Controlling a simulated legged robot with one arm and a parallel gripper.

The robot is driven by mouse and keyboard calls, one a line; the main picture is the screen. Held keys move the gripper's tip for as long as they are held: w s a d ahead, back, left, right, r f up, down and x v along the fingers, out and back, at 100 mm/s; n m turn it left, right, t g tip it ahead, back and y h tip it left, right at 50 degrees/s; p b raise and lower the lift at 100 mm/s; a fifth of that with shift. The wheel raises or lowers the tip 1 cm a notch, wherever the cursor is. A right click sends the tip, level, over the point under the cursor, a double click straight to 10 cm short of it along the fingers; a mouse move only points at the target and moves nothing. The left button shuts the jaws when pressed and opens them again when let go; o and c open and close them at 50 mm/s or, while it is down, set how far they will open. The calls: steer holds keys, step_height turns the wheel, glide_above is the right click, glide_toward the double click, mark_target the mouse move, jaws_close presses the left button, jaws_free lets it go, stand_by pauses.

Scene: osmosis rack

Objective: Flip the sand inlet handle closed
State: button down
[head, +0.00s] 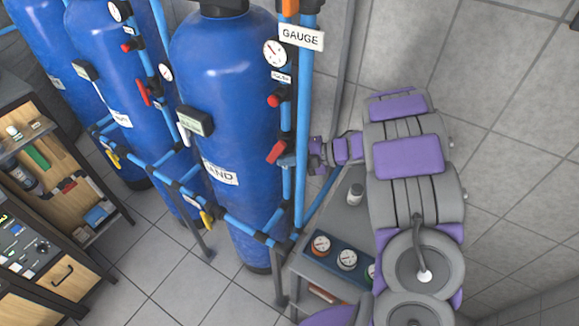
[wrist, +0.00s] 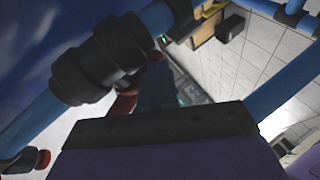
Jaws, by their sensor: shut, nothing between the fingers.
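The blue sand tank (head: 215,95) stands in the middle of the head view and bears a SAND label (head: 220,173). A red valve handle (head: 276,152) sticks out at a tilt from the blue upright pipe on the tank's right side. I cannot read a label that marks it as the inlet. My purple and grey gripper (head: 315,156) is shut and empty, just right of this handle and the pipes. In the wrist view, my gripper's dark edge (wrist: 165,125) lies close to a red part (wrist: 125,103) below a black pipe fitting (wrist: 105,60). Contact cannot be told.
A red knob (head: 274,100) and a gauge (head: 275,53) sit higher on the pipes. A yellow handle (head: 207,218) is on the lower pipe. More blue tanks and a wooden cabinet are at left.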

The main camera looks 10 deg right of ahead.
steer(key=shift+w+a+f+t+y+b, duration=0.15)
steer(key=shift+t+y+b, duration=0.2)
steer(key=shift+b, duration=0.3)
steer(key=shift+n+y+b, duration=0.3)
steer(key=shift+y+b, duration=0.05)
steer(key=shift+b, duration=0.25)
stand_by(0.5)
steer(key=p+v, duration=0.2)
steer(key=v, duration=1.5)
steer(key=shift+f, duration=0.1)
